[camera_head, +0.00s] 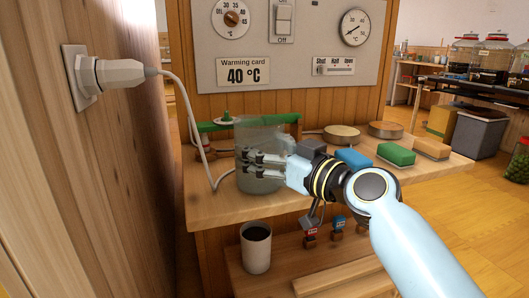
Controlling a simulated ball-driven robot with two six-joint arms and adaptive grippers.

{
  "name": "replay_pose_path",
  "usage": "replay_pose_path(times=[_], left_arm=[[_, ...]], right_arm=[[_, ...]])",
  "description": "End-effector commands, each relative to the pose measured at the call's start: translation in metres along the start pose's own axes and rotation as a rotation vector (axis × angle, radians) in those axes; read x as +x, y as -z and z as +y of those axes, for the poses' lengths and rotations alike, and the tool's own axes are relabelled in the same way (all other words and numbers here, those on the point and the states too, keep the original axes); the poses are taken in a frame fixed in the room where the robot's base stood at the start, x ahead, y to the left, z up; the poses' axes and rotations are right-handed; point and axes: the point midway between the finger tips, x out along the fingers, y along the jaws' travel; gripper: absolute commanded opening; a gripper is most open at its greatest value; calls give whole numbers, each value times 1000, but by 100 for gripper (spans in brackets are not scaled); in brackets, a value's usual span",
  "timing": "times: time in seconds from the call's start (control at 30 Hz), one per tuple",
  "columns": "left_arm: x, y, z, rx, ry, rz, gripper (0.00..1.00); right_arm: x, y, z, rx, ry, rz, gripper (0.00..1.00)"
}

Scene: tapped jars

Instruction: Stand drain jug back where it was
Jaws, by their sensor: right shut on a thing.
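The drain jug, seen as a clear, wide vessel (262,132) with cloudy grey-green contents low inside, is at the left part of the wooden shelf. It looks upright. I cannot tell whether its base touches the shelf. My right gripper (264,166) reaches in from the right and is shut on the jug, its fingers across the jug's near side. The gripper hides part of the jug's right side. My left gripper is not in view.
The shelf (222,205) also bears blue (353,159), green (397,154) and tan (432,148) blocks and round discs (342,134). A cable (186,100) runs beside the jug from a wall plug (118,73). A white mug (256,248) with dark contents stands below.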

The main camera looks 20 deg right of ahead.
Motion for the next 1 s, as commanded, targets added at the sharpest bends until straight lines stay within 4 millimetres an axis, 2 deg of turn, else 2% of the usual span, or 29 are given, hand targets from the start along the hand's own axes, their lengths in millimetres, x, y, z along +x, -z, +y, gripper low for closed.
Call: replay_pose_path(times=[0.07, 0.17, 0.2, 0.3, 0.37, 0.7, 0.9, 1.0], left_arm=[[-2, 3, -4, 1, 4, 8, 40], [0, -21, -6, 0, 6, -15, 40], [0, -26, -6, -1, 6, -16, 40], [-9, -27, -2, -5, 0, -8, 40], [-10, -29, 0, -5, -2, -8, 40], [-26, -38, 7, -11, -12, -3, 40], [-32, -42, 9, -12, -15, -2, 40], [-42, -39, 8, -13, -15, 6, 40]], right_arm=[[0, 8, 0, -1, 0, 4, 29], [0, 19, 0, -3, 0, 5, 29], [0, 26, 0, -3, 0, 6, 29], [0, 50, 0, -5, 0, 9, 29], [-13, 52, 8, -10, -1, 2, 29], [-76, 95, 46, -9, 1, -1, 29], [-95, 106, 57, -4, -1, 0, 29], [-106, 107, 54, 1, 2, -1, 29]])
